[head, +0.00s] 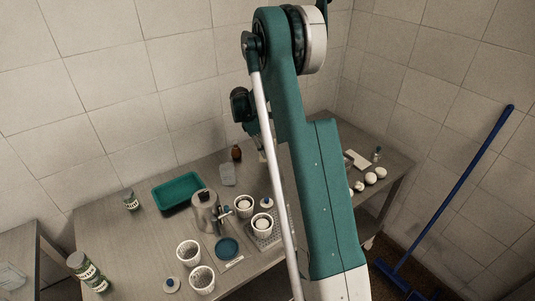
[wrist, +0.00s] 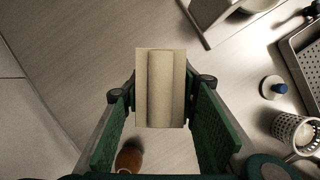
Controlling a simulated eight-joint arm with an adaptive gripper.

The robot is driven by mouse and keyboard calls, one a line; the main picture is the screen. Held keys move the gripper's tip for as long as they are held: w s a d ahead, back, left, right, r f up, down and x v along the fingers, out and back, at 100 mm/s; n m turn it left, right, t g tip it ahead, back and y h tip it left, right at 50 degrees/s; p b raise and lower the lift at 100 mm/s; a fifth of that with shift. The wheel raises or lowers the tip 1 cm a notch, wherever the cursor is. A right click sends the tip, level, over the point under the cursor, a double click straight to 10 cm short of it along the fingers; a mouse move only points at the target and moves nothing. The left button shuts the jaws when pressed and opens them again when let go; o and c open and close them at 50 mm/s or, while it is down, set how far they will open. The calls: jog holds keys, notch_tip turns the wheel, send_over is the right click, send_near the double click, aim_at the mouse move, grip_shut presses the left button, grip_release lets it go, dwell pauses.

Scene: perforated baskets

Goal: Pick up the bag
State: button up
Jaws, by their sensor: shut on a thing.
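The bag (wrist: 160,92) is a pale beige, flat-faced packet with a darker vertical band down its middle. It stands between the fingers in the wrist view. My gripper (wrist: 162,84) has its two green fingers on the left and right sides of the bag and is shut on it. The table top shows beyond the bag; how high the bag is above it I cannot tell. In the head view my arm hides most of the gripper, and I cannot make out the bag clearly there.
A brown bottle (head: 236,153) stands close by; it also shows below the left finger in the wrist view (wrist: 130,158). A green tray (head: 176,192), a metal pot (head: 205,212) and white perforated baskets (head: 188,253) stand on the table. A metal tray (wrist: 304,60) lies at the right.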

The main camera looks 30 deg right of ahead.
aim_at(269, 140)
notch_tip(269, 140, up, 7)
jog(key=shift+f, duration=0.15)
dwell(0.8)
